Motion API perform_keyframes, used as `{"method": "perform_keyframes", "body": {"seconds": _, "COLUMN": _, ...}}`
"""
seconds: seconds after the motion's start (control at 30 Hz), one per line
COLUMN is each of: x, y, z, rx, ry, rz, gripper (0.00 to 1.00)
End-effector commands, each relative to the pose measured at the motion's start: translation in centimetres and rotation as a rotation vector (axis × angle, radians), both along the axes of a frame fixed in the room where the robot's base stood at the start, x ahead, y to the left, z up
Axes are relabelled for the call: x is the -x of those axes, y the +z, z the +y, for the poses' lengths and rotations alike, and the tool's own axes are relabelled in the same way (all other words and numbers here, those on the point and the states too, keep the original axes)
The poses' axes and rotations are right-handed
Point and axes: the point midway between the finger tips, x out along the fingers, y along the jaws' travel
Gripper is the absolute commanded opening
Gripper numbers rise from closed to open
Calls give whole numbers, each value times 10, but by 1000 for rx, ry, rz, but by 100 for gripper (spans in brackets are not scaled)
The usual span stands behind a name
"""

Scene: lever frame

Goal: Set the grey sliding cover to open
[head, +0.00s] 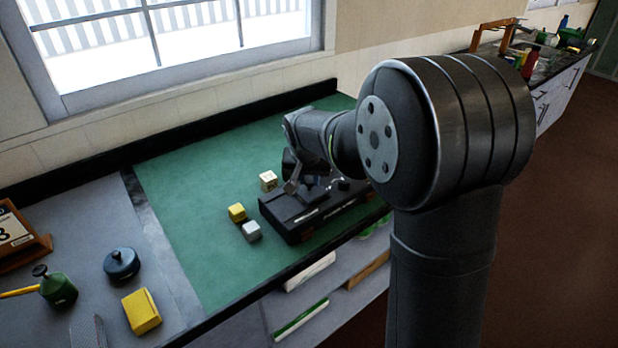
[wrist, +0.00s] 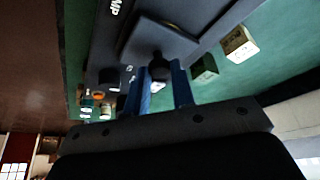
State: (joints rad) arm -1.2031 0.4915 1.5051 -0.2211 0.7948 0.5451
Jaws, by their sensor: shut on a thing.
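My gripper (head: 294,184) is low over a dark lever frame (head: 290,225) on the green mat in the head view. In the wrist view its two blue fingers (wrist: 161,80) are shut on a dark round knob (wrist: 159,66). The knob stands on the grey sliding cover (wrist: 160,38), a flat dark plate on the frame's top. White letters, partly readable as "MP", show on the frame beside the cover. In the head view my arm hides much of the frame's top and the knob, so I cannot tell how far the cover is slid.
A yellow cube (head: 237,212), a grey cube (head: 251,231) and a cream cube (head: 268,180) lie left of the frame. A yellow block (head: 141,311), a dark lidded pot (head: 121,264) and a green pot (head: 58,289) stand farther left. The mat's left part is clear.

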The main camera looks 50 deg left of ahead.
Motion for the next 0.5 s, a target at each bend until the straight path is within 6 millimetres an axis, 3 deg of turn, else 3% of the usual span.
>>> {"method": "perform_keyframes", "body": {"seconds": 0.13, "x": 15, "y": 1, "z": 1, "rx": -1, "ry": 3, "rz": 1, "gripper": 0}}
{"method": "perform_keyframes", "body": {"seconds": 0.4, "x": 70, "y": 0, "z": 1, "rx": 0, "ry": 4, "rz": 2, "gripper": 0}}
{"method": "perform_keyframes", "body": {"seconds": 0.5, "x": 79, "y": 0, "z": 1, "rx": -1, "ry": 3, "rz": 1, "gripper": 0}}
